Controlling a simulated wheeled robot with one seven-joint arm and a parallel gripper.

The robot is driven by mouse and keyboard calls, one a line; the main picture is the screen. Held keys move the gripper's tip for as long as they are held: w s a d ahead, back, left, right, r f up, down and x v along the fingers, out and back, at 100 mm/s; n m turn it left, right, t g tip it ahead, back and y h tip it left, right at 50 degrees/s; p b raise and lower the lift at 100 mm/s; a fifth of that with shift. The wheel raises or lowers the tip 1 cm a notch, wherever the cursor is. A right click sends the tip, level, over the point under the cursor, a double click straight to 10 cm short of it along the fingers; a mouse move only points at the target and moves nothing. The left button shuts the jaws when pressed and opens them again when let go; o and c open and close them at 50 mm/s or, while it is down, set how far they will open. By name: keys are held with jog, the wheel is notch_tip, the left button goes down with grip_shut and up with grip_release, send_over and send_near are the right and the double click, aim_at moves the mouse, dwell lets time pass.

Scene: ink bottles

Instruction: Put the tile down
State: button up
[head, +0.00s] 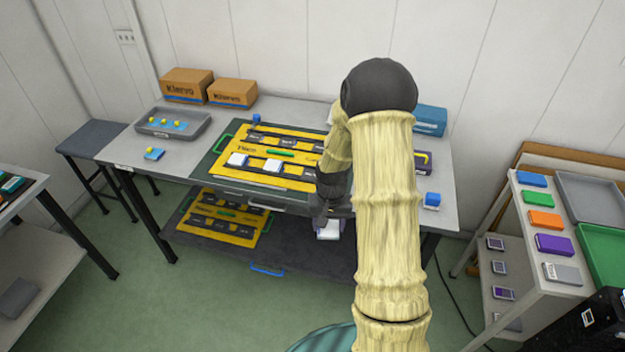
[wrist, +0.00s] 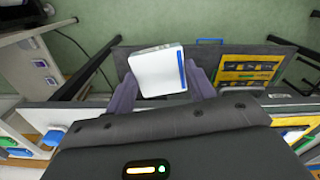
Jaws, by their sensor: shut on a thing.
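My gripper (wrist: 160,88) is shut on a white tile (wrist: 158,70) with a blue stripe along one edge. The tile sits between the two purplish fingers, slightly tilted in the wrist view. In the head view the tile (head: 328,230) shows below my dark gripper (head: 328,213), at the table's front edge and with the dark lower shelf (head: 310,262) behind it in the picture. My arm hides part of the table. I see no contact between the tile and any surface.
Another yellow board (head: 222,217) lies on the lower shelf. A grey tray (head: 195,130) with yellow-topped items stands at the table's left. A blue-and-white block (head: 432,200) is near the right front corner. A side rack (head: 508,205) holds coloured boxes.

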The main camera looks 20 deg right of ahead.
jog(key=a+f+n, duration=0.4)
jog(key=a+f, duration=0.4)
jog(key=f, duration=0.2)
jog(key=shift+a, duration=0.4)
jog(key=shift+w, duration=0.1)
